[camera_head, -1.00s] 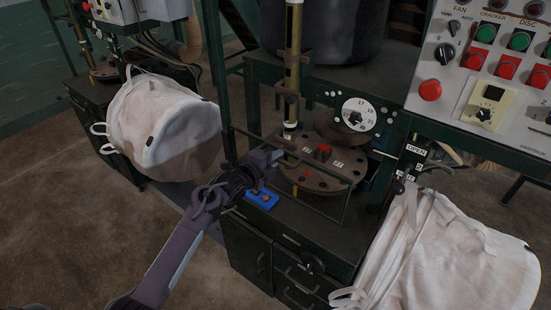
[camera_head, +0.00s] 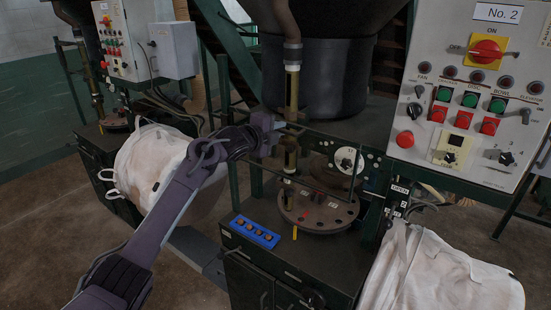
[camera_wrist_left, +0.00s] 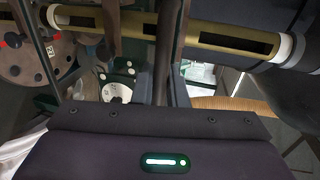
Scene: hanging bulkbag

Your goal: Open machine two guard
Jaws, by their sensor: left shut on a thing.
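The machine two guard (camera_head: 340,141) is a thin dark bar frame, now raised above the round turntable (camera_head: 318,212). My left gripper (camera_head: 276,126) is shut on the guard's upper left end, beside the brass-coloured upright tube. In the left wrist view a dark bar (camera_wrist_left: 168,50) runs up from the gripper body, and the brass tube (camera_wrist_left: 215,36) crosses near the top. My right gripper is in neither view.
The "No. 2" control panel (camera_head: 463,90) stands at the right. White bulk bags hang at the left (camera_head: 150,160) and lower right (camera_head: 440,275). A blue strip with several round studs (camera_head: 254,232) lies on the dark cabinet. The black hopper (camera_head: 330,75) is behind.

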